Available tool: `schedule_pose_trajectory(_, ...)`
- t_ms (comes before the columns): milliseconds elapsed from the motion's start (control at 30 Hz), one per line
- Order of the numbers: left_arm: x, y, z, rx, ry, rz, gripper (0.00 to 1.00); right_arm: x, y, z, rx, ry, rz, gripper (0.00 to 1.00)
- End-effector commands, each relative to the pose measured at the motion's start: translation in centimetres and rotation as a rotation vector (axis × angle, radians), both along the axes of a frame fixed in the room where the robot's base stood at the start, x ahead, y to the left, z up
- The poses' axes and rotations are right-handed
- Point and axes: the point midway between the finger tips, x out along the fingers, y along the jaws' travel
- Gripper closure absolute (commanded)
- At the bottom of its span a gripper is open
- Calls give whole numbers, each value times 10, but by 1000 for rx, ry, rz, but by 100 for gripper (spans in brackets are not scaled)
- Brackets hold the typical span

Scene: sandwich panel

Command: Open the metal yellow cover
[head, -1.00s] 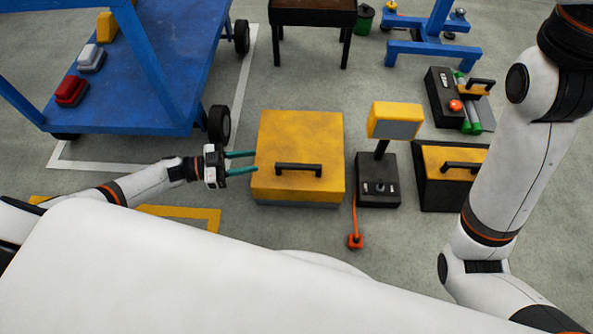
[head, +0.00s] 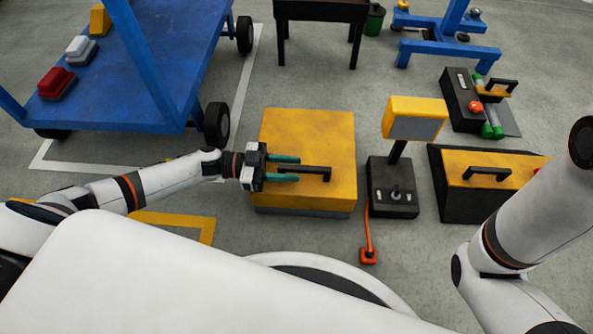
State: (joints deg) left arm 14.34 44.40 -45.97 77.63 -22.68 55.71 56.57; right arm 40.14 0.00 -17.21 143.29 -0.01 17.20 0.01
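The yellow metal cover (head: 308,135) lies closed on a low grey base in the middle of the head view. A black bar handle (head: 304,169) sits on its top near the front edge. My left gripper (head: 299,168) is over the left part of the cover, its teal fingers apart and pointing right. The fingertips are at the left end of the handle, and I cannot tell whether they touch it. My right gripper is out of view; only my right arm shows at the right edge.
A black control box (head: 393,200) with a yellow-framed screen (head: 413,118) stands right of the cover. An orange cable runs to a small orange box (head: 368,257). A black case with a yellow lid (head: 475,160) is further right. A blue cart (head: 135,85) stands at the left.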

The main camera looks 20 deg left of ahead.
Motion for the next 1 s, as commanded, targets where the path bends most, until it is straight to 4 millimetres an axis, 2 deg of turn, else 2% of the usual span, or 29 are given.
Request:
schedule_pose_trajectory(33, 2, -7, -2, -1, -3, -2, 64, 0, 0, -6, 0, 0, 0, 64)
schedule_pose_trajectory(200, 6, -18, -1, 0, -1, 0, 64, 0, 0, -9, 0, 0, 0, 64)
schedule_pose_trajectory(500, 6, -20, 0, 1, -1, 2, 64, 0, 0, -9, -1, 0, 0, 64)
schedule_pose_trajectory(567, 6, -20, 0, 1, -1, 2, 72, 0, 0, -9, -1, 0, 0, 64)
schedule_pose_trajectory(733, 6, -20, 0, 1, -1, 1, 100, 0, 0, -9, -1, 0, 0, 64)
schedule_pose_trajectory(1000, 6, -20, 1, 1, 1, 1, 100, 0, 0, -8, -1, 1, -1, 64)
